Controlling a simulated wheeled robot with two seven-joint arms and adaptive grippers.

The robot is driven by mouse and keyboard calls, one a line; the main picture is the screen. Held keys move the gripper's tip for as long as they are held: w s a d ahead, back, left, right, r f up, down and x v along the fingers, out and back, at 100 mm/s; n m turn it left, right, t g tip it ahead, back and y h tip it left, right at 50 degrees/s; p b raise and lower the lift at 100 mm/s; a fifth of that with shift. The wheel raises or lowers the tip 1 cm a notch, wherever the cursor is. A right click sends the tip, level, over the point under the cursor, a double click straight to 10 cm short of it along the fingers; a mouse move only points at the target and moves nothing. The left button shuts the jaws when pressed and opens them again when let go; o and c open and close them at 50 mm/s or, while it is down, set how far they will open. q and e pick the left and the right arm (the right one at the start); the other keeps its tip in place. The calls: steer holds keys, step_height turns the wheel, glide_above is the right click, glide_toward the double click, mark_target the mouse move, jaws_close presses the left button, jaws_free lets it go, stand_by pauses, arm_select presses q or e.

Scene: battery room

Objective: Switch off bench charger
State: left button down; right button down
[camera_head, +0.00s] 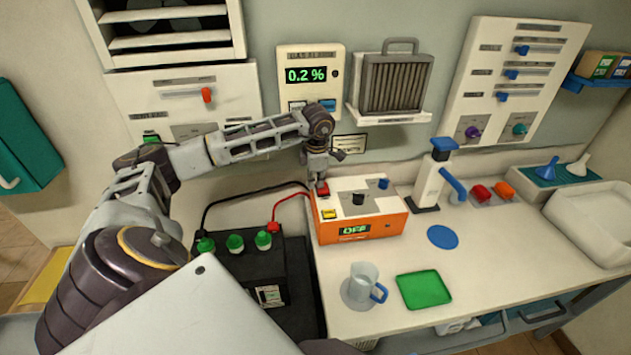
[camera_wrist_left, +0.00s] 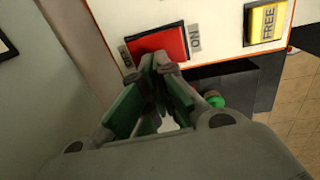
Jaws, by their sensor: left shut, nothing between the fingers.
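The bench charger (camera_head: 385,228) is a white-topped orange box on the bench, and its green display (camera_head: 355,230) reads OFF. Its red rocker switch (camera_head: 322,190) is at the top left of the panel. The switch shows large in the left wrist view (camera_wrist_left: 158,44), with an ON label (camera_wrist_left: 196,38) beside it. My left gripper (camera_head: 318,179) is shut and empty, pointing down at the switch. In the left wrist view its fingertips (camera_wrist_left: 163,62) are at the switch's lower edge; contact is hard to tell. My right gripper is not in view.
A black battery (camera_head: 240,265) with green caps stands left of the charger, joined by red and black cables. A white tap-like stand (camera_head: 429,185) is to the right.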

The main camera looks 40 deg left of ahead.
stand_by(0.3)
arm_select(q)
step_height(320, 180, up, 12)
steer(key=d, duration=0.1)
steer(key=shift+s, duration=0.45)
steer(key=shift+d+f, duration=0.1)
steer(key=shift+f, duration=0.05)
stand_by(0.7)
